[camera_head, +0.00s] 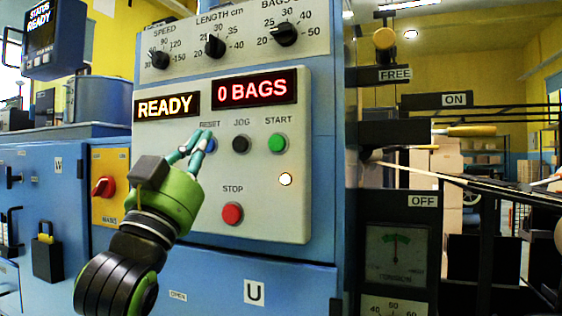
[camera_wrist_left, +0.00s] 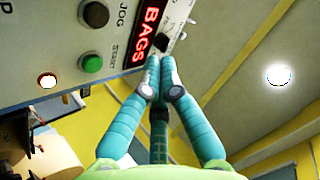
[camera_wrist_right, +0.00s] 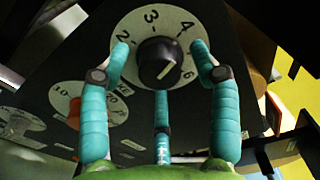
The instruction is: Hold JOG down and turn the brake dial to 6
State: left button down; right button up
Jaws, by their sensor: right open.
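The black JOG button (camera_head: 240,144) sits on the grey panel between RESET and START. My left gripper (camera_head: 201,140) is in front of the RESET button, left of JOG; I cannot tell whether it touches the panel. Its teal fingers are drawn together and empty in the left wrist view (camera_wrist_left: 158,88). The JOG button (camera_wrist_left: 95,13) shows there at the top. In the right wrist view the brake dial (camera_wrist_right: 152,20) has a black knob (camera_wrist_right: 158,58) inside a pale numbered ring. My right gripper (camera_wrist_right: 160,65) is open, its fingers spread around the knob. Contact and the exact setting are unclear.
The green START button (camera_head: 277,143) is right of JOG and the red STOP button (camera_head: 232,213) below. Displays read READY (camera_head: 166,106) and 0 BAGS (camera_head: 254,89). A second dial with a red knob (camera_wrist_right: 75,112) is beside the brake dial. A tension gauge (camera_head: 396,250) stands right.

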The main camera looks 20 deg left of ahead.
aim_at(240, 144)
pick_arm(q)
jog(key=shift+w, duration=3.9)
jog(key=shift+w, duration=0.4)
